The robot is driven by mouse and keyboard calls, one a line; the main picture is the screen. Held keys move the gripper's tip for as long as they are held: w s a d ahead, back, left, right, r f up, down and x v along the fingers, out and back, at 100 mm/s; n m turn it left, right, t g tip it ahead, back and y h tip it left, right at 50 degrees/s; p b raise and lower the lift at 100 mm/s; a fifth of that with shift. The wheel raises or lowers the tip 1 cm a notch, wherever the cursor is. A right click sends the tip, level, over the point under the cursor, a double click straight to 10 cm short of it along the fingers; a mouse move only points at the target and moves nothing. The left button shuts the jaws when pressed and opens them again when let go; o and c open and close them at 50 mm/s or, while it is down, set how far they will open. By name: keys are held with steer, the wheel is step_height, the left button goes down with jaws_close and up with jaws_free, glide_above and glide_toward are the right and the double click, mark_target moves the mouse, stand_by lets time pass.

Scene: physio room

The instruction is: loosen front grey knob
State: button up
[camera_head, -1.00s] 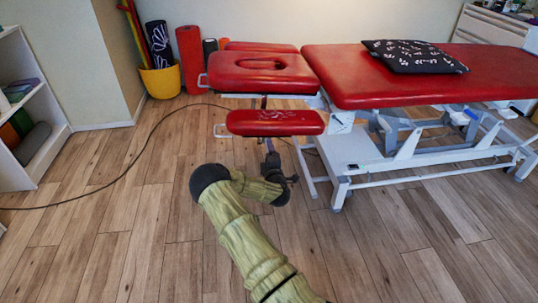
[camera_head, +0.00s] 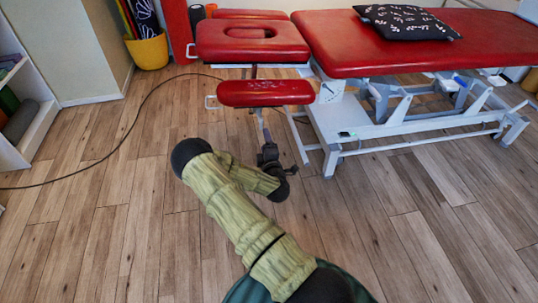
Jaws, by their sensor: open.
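The red treatment table (camera_head: 390,45) has a head section (camera_head: 250,52) with a face opening and a lower red front pad (camera_head: 265,93). I cannot make out a grey knob; any knob under the front pad is too small or hidden. My gripper (camera_head: 266,146) is black, open and seemingly empty, below the front pad in the picture. It overlaps the lower end of a thin grey strut (camera_head: 260,121) under the pad; I cannot tell whether they touch. My green-sleeved arm reaches up from the bottom of the picture.
The table's white frame (camera_head: 385,128) stands right of my gripper. A dark cable (camera_head: 133,118) curves over the wooden floor on the left. A shelf (camera_head: 28,130) is at the far left, a yellow bucket (camera_head: 148,51) behind. The floor in front is largely clear.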

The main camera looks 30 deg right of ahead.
steer(key=p+v, duration=0.1)
steer(key=v, duration=0.6)
steer(key=shift+w, duration=0.1)
steer(key=shift+a, duration=0.15)
steer(key=shift+r, duration=0.1)
